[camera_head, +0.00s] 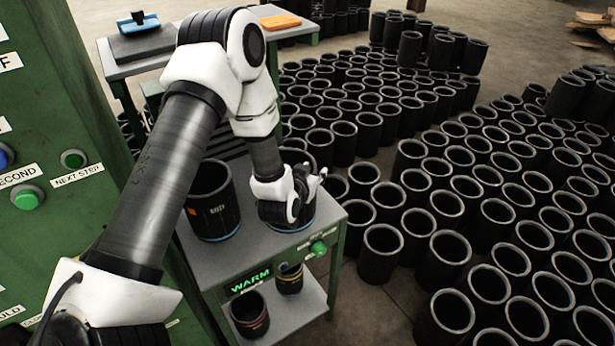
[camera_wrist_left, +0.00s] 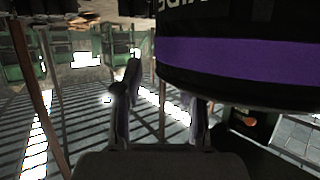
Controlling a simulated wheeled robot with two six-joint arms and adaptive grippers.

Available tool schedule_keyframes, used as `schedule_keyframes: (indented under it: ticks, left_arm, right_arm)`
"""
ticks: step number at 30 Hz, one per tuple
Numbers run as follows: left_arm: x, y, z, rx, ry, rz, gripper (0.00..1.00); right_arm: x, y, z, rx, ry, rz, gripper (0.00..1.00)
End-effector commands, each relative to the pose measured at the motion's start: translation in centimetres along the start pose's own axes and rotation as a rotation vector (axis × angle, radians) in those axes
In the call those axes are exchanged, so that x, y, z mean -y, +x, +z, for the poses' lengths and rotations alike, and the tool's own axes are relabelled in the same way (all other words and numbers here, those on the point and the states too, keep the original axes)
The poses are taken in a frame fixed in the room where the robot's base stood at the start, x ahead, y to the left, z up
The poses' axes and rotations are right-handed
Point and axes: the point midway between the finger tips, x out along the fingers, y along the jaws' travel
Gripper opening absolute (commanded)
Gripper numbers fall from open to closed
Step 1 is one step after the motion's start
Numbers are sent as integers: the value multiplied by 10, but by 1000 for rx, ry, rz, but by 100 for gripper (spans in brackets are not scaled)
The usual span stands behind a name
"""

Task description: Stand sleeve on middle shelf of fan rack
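A black sleeve (camera_head: 302,222) stands on the grey top of a green cart, mostly hidden under my left gripper (camera_head: 296,196). In the wrist view a large black sleeve with a purple band (camera_wrist_left: 240,55) fills the upper right, its lettering upside down. The fingers of my left gripper (camera_wrist_left: 162,100) show apart there. One finger is clear of the sleeve's left side; the other's tip is hidden behind the sleeve's edge. I see no firm hold. Another black sleeve (camera_head: 211,208) stands on the cart, left of the gripper. I cannot identify the fan rack.
The cart's front shows a green WARM sign (camera_head: 250,281). Below it are a red-banded sleeve (camera_head: 249,314) and a smaller yellow-banded sleeve (camera_head: 289,280). A green panel with buttons (camera_head: 50,150) stands at left. Many plain black sleeves (camera_head: 448,248) crowd the floor at right.

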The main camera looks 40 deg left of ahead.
Motion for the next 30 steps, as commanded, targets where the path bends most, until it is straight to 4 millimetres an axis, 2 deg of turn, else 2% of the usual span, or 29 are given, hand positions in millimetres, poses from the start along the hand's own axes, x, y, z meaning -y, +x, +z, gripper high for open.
schedule_keyframes:
  ticks: [5, 12, 13, 15, 18, 22, 23, 26, 27, 29, 30]
  left_arm:
    - [0, -32, 4, 2, -4, 1, 40]
    - [0, -94, 4, 2, -3, 1, 40]
    - [0, -101, -5, 5, 1, 0, 40]
    - [0, -107, -7, 7, 3, -1, 40]
    - [0, -114, -5, 5, 3, -1, 40]
    - [-2, -117, 4, 20, 3, 5, 40]
    - [-4, -118, 12, 44, 6, 13, 40]
    - [-20, -122, 69, 228, 27, 65, 40]
    - [-28, -130, 103, 344, 39, 91, 40]
    - [-39, -150, 158, 543, 60, 125, 40]
    - [-43, -168, 194, 678, 75, 141, 40]
  right_arm:
    - [0, 15, 0, 1, 0, 0, 0]
    - [0, 32, 0, 1, 0, 0, 0]
    - [0, 15, 1, 2, 0, 0, 0]
    - [0, -4, 0, 1, 0, 0, 0]
    - [0, -15, 0, -1, 0, 0, 0]
    - [0, -20, 0, 0, 0, 0, 0]
    - [0, -20, 0, 0, 0, 0, 0]
    - [0, -18, 0, 1, 0, 0, 0]
    - [0, -18, 0, 1, 0, 0, 0]
    - [0, -18, 0, 1, 0, 0, 0]
    - [0, -18, 0, 1, 0, 0, 0]
